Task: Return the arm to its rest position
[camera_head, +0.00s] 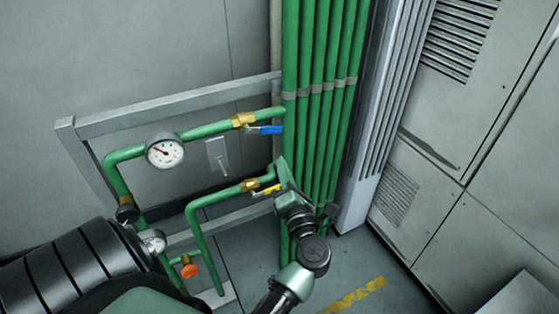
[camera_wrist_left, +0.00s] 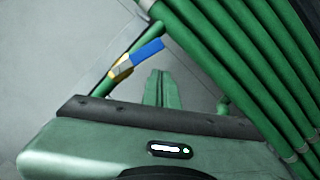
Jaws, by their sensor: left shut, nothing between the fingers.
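My left arm (camera_head: 298,262) reaches up from the bottom middle of the head view. Its green left gripper (camera_head: 281,172) is near the vertical green pipes, just right of the yellow valve handle (camera_head: 266,191). I cannot tell from the head view whether it touches that handle. In the left wrist view the two fingers (camera_wrist_left: 158,84) are together, with nothing between them. The blue valve handle (camera_head: 265,129) is above the gripper in the head view. It also shows in the left wrist view (camera_wrist_left: 147,52), left of the fingertips and apart from them. My right gripper is not in view.
A grey frame (camera_head: 180,101) carries green pipes with a gauge (camera_head: 164,151) and an orange knob (camera_head: 190,271). Several vertical green pipes (camera_head: 318,50) stand close by the gripper. Grey cabinets (camera_head: 480,130) are to the right. Floor with yellow marking (camera_head: 357,295) shows below.

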